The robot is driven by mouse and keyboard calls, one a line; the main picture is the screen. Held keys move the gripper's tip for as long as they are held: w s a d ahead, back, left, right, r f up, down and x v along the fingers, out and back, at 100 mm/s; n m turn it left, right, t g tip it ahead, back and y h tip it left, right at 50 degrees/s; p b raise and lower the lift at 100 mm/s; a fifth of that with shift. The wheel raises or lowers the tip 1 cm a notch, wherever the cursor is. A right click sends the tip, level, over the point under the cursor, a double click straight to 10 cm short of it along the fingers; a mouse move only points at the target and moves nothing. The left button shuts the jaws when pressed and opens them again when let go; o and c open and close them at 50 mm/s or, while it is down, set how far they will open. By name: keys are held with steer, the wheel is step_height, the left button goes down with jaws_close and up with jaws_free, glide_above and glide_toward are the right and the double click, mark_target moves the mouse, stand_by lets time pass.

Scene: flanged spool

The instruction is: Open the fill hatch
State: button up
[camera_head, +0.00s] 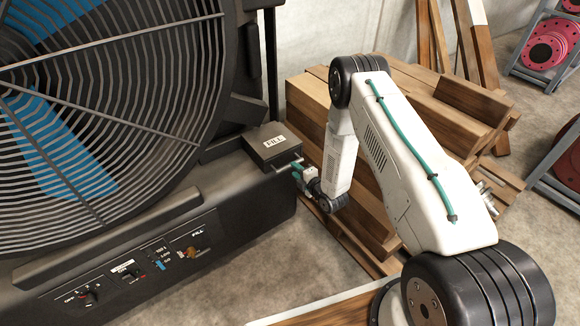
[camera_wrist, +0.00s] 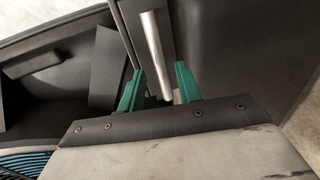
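The fill hatch (camera_head: 272,143) is a dark box-like lid with a white "FILL" label, on top of the fan machine's base. It looks shut. A silver bar handle (camera_head: 289,163) sticks out at its front edge. The handle also shows in the wrist view (camera_wrist: 154,45), running down between my two green fingertips. My gripper (camera_head: 298,170) is at the handle, and in the wrist view (camera_wrist: 159,70) its fingers stand apart with a gap on each side of the bar. I cannot tell how deep the bar sits between them.
The large fan (camera_head: 90,110) with its wire guard fills the left. A control panel (camera_head: 140,268) with knobs is on the base's front. Stacked timber (camera_head: 430,105) stands right behind my arm, close to it. Bare concrete floor (camera_head: 285,265) lies in front of the base.

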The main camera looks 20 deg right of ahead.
steer(key=x, duration=0.5)
steer(key=shift+c, duration=0.2)
